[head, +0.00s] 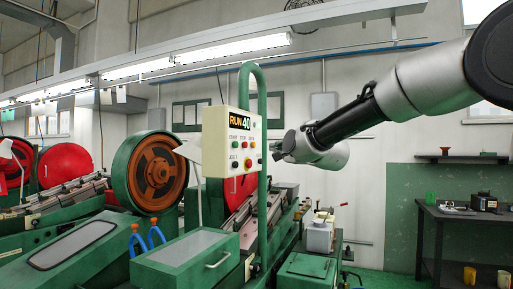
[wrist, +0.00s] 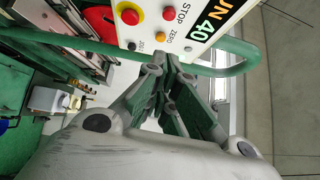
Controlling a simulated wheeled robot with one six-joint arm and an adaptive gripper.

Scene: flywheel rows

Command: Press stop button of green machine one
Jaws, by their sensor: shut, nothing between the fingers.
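The control panel (head: 229,132) is a pale box with a "RUN 40" display, mounted on the green machine with an orange flywheel (head: 157,172). The wrist view shows the panel's edge close up (wrist: 205,22). There, the small red button (wrist: 168,13) sits beside the label STOP. My gripper (head: 278,149) is shut and empty, just right of the panel in the head view. In the wrist view my gripper (wrist: 168,68) points at the panel, below the orange ZERO button (wrist: 160,36). Whether the fingertips touch anything cannot be told.
A larger red button on a yellow base (wrist: 130,14) and a black button (wrist: 131,46) are near. A curved green pipe (head: 262,90) rises between panel and gripper; it crosses the wrist view too (wrist: 235,62). A dark table (head: 465,215) stands at the right.

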